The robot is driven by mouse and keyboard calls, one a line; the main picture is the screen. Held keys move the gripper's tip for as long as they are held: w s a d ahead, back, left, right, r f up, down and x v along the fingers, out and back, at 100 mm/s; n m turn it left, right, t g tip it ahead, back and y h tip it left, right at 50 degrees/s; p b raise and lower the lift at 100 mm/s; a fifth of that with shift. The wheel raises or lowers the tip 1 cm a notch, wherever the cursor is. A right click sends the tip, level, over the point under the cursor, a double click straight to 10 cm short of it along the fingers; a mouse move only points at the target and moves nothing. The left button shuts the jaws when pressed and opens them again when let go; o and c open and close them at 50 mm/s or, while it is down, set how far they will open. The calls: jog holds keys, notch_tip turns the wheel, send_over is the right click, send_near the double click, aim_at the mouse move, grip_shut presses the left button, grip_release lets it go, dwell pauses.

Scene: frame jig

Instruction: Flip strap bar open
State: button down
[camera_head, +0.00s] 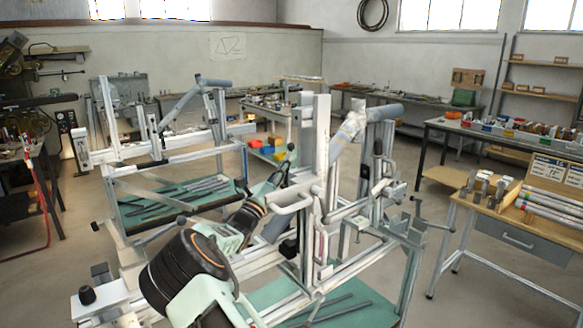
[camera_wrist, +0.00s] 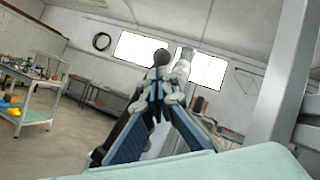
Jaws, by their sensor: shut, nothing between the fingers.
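My gripper (camera_head: 281,174) is shut and empty, beside the upright post of the near frame jig (camera_head: 318,140). In the wrist view its two blue-padded fingers meet at the tips (camera_wrist: 157,88). A dark round knob (camera_head: 291,147) shows just above the fingertips, and it also shows in the wrist view (camera_wrist: 161,57). It looks like the end of a short lever, possibly the strap bar; whether it touches the fingers I cannot tell. A grey tube (camera_head: 384,112) with a pale crumpled section lies across the jig's top. The strap bar's open or closed state is unclear.
A second frame jig (camera_head: 160,150) stands behind on the left. A workbench with a drawer (camera_head: 520,240) is on the right. A cart with coloured bins (camera_head: 268,148) stands behind the post. Bare floor lies between the jig and the right bench.

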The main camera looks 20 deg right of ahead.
jog(key=shift+w+a+r+n+t+y+p, duration=0.15)
jog(key=shift+w+a+n+y+p, duration=0.2)
jog(key=shift+w, duration=0.5)
jog(key=shift+w+a+r+n+t+y, duration=0.1)
jog(key=shift+w+a+r+n+y, duration=0.25)
jog(key=shift+w, duration=0.5)
jog(key=shift+w+a+f+n+t+y+p, duration=0.1)
jog(key=shift+w+a+n+t+p, duration=0.15)
jog(key=shift+w+n, duration=0.45)
jog(key=shift+w+r, duration=0.1)
jog(key=shift+w, duration=0.1)
jog(key=shift+s+a, duration=0.1)
